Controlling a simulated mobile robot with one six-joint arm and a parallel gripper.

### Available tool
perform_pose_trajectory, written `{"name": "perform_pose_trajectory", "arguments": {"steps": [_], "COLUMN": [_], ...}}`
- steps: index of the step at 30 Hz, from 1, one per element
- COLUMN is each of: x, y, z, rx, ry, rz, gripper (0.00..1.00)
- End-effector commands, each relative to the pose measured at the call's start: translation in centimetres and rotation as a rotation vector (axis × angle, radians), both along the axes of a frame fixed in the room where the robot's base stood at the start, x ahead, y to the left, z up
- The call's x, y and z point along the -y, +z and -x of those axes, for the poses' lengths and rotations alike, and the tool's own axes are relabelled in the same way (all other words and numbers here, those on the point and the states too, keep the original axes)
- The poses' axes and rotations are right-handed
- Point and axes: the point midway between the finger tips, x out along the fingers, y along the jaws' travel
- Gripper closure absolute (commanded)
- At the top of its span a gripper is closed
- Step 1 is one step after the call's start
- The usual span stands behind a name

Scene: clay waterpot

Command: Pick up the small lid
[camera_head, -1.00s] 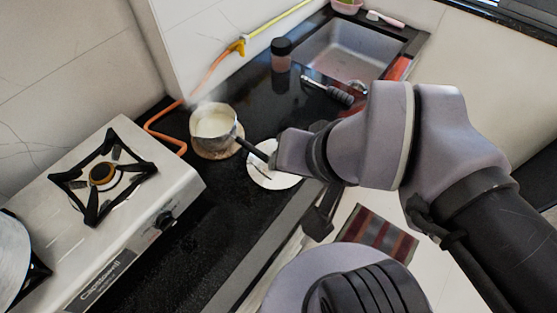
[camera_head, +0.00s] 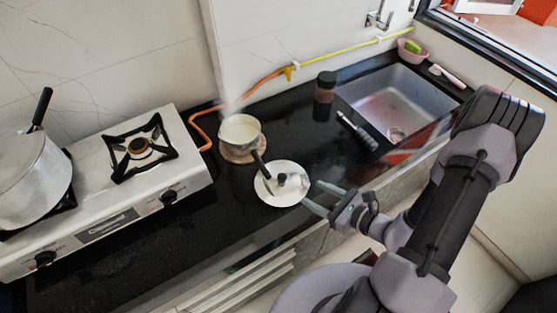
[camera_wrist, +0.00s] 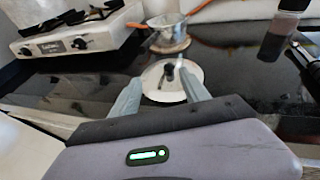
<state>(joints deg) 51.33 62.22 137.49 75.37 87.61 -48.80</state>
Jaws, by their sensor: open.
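The small lid (camera_head: 283,190) is a round, pale disc with a dark knob. It lies on the black counter in front of the small pan (camera_head: 240,132), whose dark handle reaches towards it. In the wrist view the lid (camera_wrist: 172,88) lies ahead, between my two fingers. My gripper (camera_head: 318,196) is open and empty, with its fingertips close to the lid's right edge. I cannot tell whether they touch it. My gripper (camera_wrist: 160,90) also shows in the wrist view with its fingers spread.
The small pan stands on a round wooden mat (camera_head: 229,152). A gas stove (camera_head: 150,165) with a large pot (camera_head: 28,175) is at the left. A dark-lidded jar (camera_head: 325,88), a grey-handled tool (camera_head: 357,130) and the sink (camera_head: 395,105) lie to the right.

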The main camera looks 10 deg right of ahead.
Motion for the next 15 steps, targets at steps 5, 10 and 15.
{"name": "perform_pose_trajectory", "arguments": {"steps": [5, 10, 15], "x": [0.6, -1.8, -3.8], "y": [-2.8, -4.7, -6.1], "z": [-0.2, -4.4, -8.0], "rx": [-0.039, -0.038, -0.037], "ry": [-0.101, -0.094, -0.095], "rz": [-0.028, -0.026, -0.027], "gripper": [0.46, 0.46, 0.46]}}
